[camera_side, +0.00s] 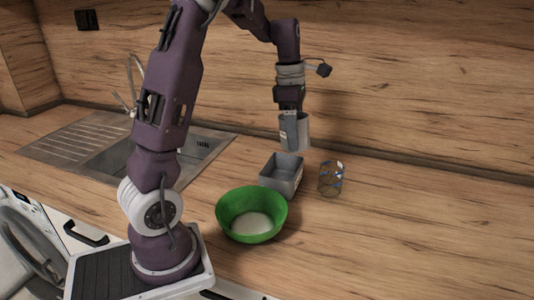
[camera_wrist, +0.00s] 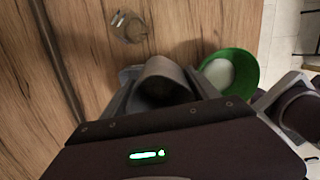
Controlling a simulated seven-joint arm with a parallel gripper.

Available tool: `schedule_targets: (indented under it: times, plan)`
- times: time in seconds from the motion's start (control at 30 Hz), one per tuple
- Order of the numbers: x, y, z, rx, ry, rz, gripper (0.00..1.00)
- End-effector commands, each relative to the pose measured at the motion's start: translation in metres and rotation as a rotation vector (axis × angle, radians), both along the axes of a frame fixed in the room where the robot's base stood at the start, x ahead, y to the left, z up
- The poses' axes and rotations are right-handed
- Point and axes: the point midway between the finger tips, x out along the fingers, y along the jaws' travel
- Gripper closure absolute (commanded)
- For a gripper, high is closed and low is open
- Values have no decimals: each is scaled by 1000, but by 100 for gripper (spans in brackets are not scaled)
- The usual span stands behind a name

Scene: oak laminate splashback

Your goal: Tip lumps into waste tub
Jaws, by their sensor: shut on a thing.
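My gripper (camera_side: 290,130) is shut on a grey cup (camera_side: 304,130) and holds it in the air above the far side of a grey rectangular tub (camera_side: 292,187). In the side view the cup looks close to upright. In the wrist view the cup (camera_wrist: 165,68) sits between my two fingers, its inside dark. No lumps can be made out in it. The tub has a pale label on its side and stands on the counter. Its corner shows behind the cup in the wrist view (camera_wrist: 128,73).
A green bowl (camera_side: 226,222) with a white inside or content stands in front of the tub, close to it. A clear glass with blue markings (camera_side: 330,180) stands right of the tub. A steel sink (camera_side: 200,150) lies to the left. The counter at right is clear.

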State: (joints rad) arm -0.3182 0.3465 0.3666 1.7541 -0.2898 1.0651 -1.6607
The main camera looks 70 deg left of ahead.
Motion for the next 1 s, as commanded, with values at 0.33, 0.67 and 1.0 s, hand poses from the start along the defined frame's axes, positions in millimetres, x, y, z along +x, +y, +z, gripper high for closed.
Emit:
schedule_targets:
  times: [0.33,0.67,1.0]
  plan:
    - [64,15,-5,-15,-42,109,79]
    - [67,13,-21,-77,-132,106,79]
    - [69,11,-19,-154,-239,109,79]
